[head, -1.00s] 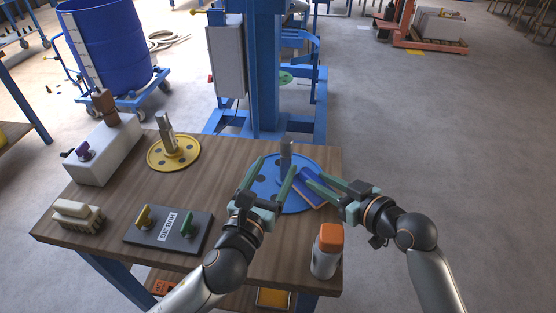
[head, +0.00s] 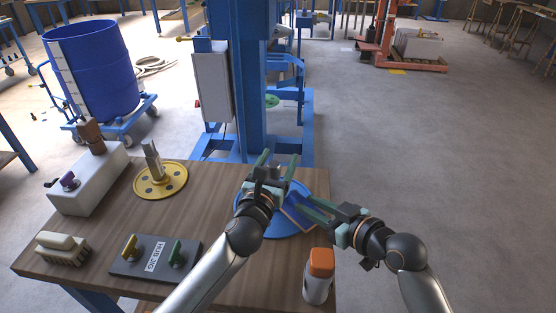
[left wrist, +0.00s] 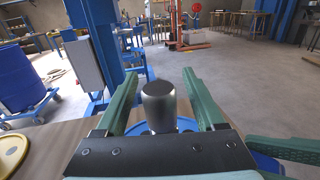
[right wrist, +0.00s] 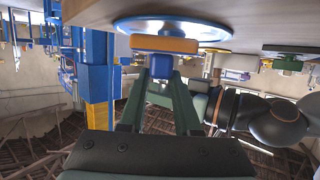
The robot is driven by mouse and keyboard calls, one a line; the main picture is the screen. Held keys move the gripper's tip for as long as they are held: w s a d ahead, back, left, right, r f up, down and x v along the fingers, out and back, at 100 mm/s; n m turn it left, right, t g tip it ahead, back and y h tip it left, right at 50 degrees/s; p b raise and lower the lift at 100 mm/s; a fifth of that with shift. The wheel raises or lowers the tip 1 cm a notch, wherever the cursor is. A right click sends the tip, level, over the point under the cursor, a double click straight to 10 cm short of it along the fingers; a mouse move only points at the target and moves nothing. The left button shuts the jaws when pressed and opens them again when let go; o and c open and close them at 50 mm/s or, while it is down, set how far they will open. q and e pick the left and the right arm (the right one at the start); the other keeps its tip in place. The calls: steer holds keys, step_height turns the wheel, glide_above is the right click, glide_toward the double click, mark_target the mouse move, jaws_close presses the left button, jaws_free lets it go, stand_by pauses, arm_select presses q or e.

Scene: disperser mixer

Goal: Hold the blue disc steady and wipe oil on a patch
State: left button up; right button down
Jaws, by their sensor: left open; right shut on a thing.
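The blue disc (head: 268,230) lies on the wooden table near its right edge. Its upright metal shaft (left wrist: 158,106) stands between the two fingers of my left gripper (head: 277,162) in the left wrist view. My right gripper (head: 306,202) is shut on a blue-and-orange block (head: 297,218) at the disc's right side. The block (right wrist: 163,44) and the disc (right wrist: 205,27) also show in the right wrist view. I cannot tell whether the block touches the disc. No oil patch can be made out.
A white bottle with an orange cap (head: 319,276) stands at the table's front right. A yellow disc (head: 160,182), a grey-white box (head: 88,180), a brush (head: 62,248) and a dark panel with two knobs (head: 156,262) occupy the left. The blue machine column (head: 251,90) stands behind.

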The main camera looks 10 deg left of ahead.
arm_select(q)
jaws_close()
stand_by(0.5)
stand_by(0.8)
stand_by(0.5)
stand_by(0.9)
